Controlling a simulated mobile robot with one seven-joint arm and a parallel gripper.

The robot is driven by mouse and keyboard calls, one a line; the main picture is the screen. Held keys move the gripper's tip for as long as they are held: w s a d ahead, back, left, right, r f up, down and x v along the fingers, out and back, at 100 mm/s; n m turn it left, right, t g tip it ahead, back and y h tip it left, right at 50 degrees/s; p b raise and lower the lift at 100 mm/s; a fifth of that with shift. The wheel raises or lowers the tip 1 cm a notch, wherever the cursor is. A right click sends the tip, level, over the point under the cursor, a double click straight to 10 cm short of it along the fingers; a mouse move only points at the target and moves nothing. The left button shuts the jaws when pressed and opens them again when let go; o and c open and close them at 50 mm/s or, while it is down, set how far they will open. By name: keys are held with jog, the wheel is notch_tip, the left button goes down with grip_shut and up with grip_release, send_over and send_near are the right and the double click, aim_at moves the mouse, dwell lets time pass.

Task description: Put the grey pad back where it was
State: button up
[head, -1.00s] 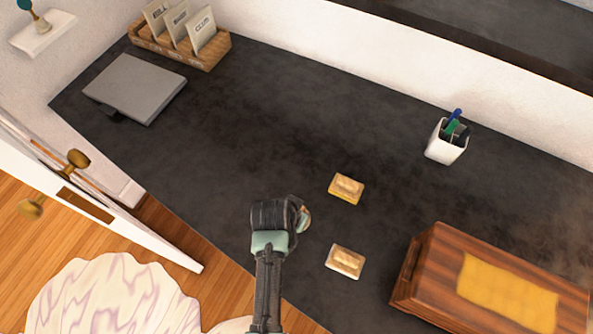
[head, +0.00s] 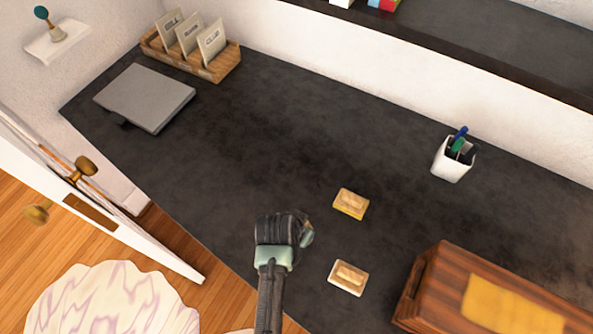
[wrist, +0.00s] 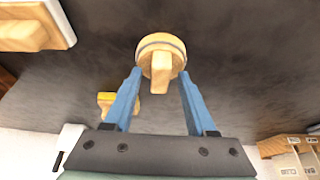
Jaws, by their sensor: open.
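A round wooden pad with a grey band and a wooden knob (wrist: 160,62) lies on the dark counter in the wrist view; I take it for the grey pad. My gripper (wrist: 160,80) is open, its two blue fingers on either side of the knob, with gaps on both sides. In the head view my gripper (head: 306,236) is over the counter, left of two similar wooden pads, and mostly hides the grey one. The yellow-edged pad (head: 350,204) is farther back; the pale pad (head: 348,278) is nearer. They also show in the wrist view, yellow (wrist: 105,99) and pale (wrist: 38,24).
A brown wooden box (head: 430,290) stands at the right, a white pen cup (head: 452,165) at the back. A flat grey slab (head: 145,97) and a card holder (head: 212,68) are far left. The middle of the counter (head: 250,140) is clear.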

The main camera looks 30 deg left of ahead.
jog(key=v, duration=1.1)
jog(key=shift+r, duration=0.35)
jog(key=w+d+r+t+y, duration=0.1)
jog(key=w+r+t, duration=0.4)
jog(key=r, duration=0.6)
jog(key=w+d+r+t+y, duration=0.1)
jog(key=w+r+t, duration=0.1)
jog(key=w+r, duration=0.65)
jog(key=w+r+t+y, duration=0.1)
jog(key=w+r+t, duration=0.25)
jog(key=r, duration=1.05)
jog(key=s+d+r+t+h, duration=0.1)
jog(key=d+r+t, duration=0.2)
jog(key=r, duration=0.5)
jog(key=s+d+r+t, duration=0.1)
jog(key=d+r+t, duration=0.15)
jog(key=r, duration=0.55)
jog(key=s+d+r+t+h, duration=0.1)
jog(key=s+d+r+t, duration=0.1)
jog(key=s+r, duration=0.3)
jog(key=s+d+r+t, duration=0.3)
jog(key=s+r+t, duration=0.1)
jog(key=r, duration=0.7)
jog(key=shift+s+r+t+h, duration=0.25)
jog(key=shift+s+t+h, duration=0.15)
jog(key=shift+s, duration=0.25)
